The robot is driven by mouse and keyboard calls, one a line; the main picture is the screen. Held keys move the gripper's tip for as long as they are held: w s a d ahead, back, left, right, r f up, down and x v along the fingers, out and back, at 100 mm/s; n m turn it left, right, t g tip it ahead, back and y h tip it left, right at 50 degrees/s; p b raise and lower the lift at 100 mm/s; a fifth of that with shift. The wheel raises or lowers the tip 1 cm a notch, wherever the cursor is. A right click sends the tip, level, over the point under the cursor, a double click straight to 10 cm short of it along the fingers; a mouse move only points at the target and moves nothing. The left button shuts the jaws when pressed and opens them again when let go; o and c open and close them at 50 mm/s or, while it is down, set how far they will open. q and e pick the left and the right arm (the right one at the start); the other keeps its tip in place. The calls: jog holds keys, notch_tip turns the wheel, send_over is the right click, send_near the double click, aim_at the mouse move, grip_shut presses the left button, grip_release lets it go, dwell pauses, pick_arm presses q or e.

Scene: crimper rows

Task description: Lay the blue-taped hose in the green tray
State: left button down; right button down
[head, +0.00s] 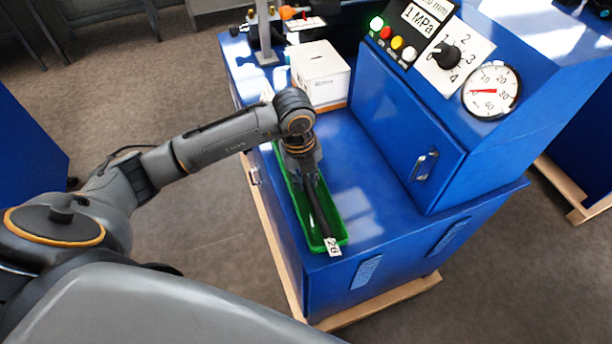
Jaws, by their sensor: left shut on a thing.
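The green tray (304,213) is long and narrow and lies along the left edge of the blue cabinet top. My left gripper (308,180) points down over the tray and is shut on a dark hose (321,212). The hose runs lengthwise over the tray, and its near end carries a white printed tag (333,246) at the tray's near edge. I cannot tell whether the hose touches the tray floor. No blue tape shows on the visible part; the far part is hidden by my gripper and arm. My right gripper is out of view.
A white box (320,72) stands behind the tray. The blue machine housing (405,130) with a door handle, dial and gauge (491,90) rises to the right. Bare blue top (365,190) lies between tray and housing. Tools stand at the back left.

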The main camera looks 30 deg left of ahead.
pick_arm(q)
jog(key=shift+f+b, duration=0.4)
jog(key=shift+f, duration=0.05)
dwell(0.4)
jog(key=c, duration=1.2)
grip_release()
jog(key=shift+o, duration=0.2)
jog(key=shift+r+p, duration=2.15)
jog(key=shift+r, duration=0.9)
